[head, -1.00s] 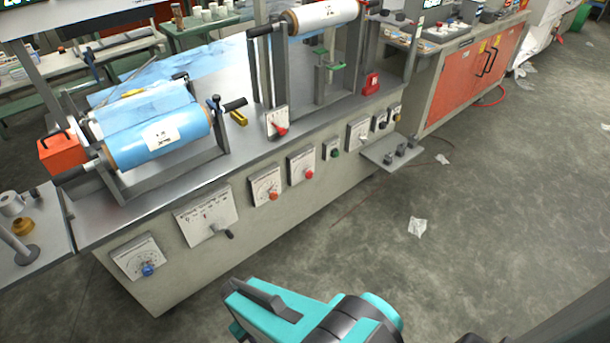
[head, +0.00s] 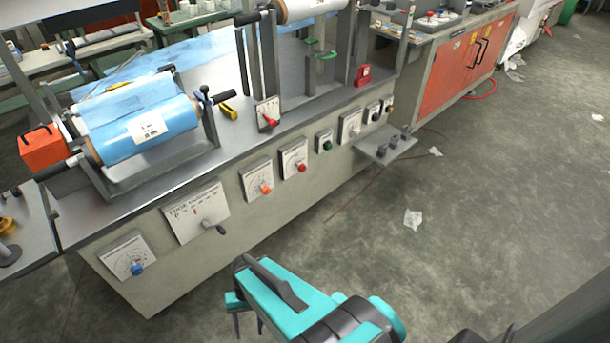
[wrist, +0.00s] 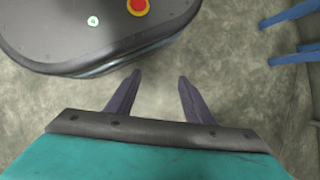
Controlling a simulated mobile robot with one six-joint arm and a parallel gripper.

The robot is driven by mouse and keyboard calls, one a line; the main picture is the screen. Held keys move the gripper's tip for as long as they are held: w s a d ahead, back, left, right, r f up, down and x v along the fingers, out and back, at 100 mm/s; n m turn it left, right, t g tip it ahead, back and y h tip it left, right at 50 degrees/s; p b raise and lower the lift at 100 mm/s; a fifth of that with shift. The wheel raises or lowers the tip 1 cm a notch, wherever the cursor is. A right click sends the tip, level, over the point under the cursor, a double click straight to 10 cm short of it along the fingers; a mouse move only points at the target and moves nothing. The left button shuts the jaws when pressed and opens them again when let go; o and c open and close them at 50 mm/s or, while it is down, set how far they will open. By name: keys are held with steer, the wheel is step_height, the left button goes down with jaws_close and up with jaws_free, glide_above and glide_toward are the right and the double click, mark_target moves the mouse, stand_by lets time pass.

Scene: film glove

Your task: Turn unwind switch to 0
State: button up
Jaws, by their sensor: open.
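Several control panels line the front of the grey machine bench (head: 160,285) in the head view. They include a dial with a blue knob (head: 137,268), a wide panel with a dark lever (head: 214,228), a dial with an orange knob (head: 265,188) and one with a red knob (head: 301,168). A small panel with a red lever (head: 270,121) stands on the bench top. The labels are too small to tell which is the unwind switch. My gripper (head: 249,326) is in front of the bench, apart from all panels. Its fingers (wrist: 160,80) are open and empty over the floor.
A blue film roll (head: 150,130) sits on the bench, with an orange box (head: 43,148) beside it. A small shelf (head: 385,146) juts from the bench's right end. Open floor with paper scraps (head: 413,219) lies to the right. Blue bars (wrist: 290,13) show in the wrist view.

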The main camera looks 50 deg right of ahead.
steer(key=w+d+r+m+t+y+b, duration=0.1)
steer(key=w+d+m+t+y+b, duration=0.3)
steer(key=w+d+m+t+b, duration=0.8)
steer(key=m+t+h+b, duration=0.7)
steer(key=m+t+h, duration=0.2)
steer(key=m, duration=1)
glide_toward(304, 169)
steer(key=s, duration=0.4)
steer(key=shift+s+a, duration=0.3)
steer(key=shift+s, duration=0.05)
steer(key=shift+w+f, duration=0.1)
steer(key=shift+w, duration=0.05)
steer(key=w+b, duration=0.1)
steer(key=w, duration=0.8)
steer(key=w+d+b, duration=0.1)
steer(key=w, duration=0.3)
steer(key=shift+w+b, duration=0.25)
steer(key=shift+b, duration=0.05)
